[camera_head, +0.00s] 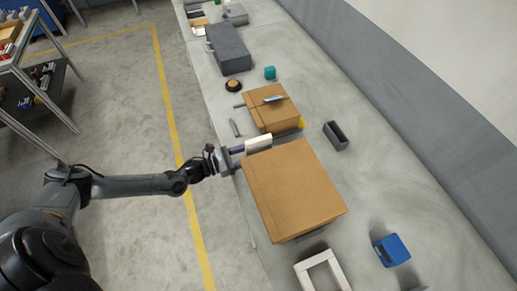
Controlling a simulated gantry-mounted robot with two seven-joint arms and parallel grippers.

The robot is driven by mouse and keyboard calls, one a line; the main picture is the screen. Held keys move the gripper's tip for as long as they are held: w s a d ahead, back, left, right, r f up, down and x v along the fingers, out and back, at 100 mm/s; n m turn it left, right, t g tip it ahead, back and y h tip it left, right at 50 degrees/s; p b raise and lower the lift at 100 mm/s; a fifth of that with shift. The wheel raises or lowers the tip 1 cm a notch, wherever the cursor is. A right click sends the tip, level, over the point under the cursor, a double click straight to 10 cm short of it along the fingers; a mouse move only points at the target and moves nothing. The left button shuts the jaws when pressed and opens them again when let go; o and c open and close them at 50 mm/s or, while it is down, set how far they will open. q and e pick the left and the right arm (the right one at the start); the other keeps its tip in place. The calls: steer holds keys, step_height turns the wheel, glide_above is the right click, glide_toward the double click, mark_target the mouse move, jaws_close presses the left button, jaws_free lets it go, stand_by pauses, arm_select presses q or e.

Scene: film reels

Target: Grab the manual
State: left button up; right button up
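My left gripper (237,150) reaches in from the left over the table's near edge, between two cardboard boxes. A small white block-like thing (259,142) is right at its fingertips. The fingers are too small to tell whether they are shut on it. I cannot make out for sure which thing is the manual; the white thing may be it. A flat light-blue and white item (273,99) lies on the smaller cardboard box (270,114). My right gripper is not in view.
The large cardboard box (293,190) stands just right of the gripper. A shelf (37,70) stands at left.

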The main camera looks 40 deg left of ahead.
mark_target(259, 150)
arm_select(q)
steer(key=x, duration=0.5)
steer(key=shift+w+a+f, duration=0.1)
steer(key=shift+f, duration=0.05)
jaws_close()
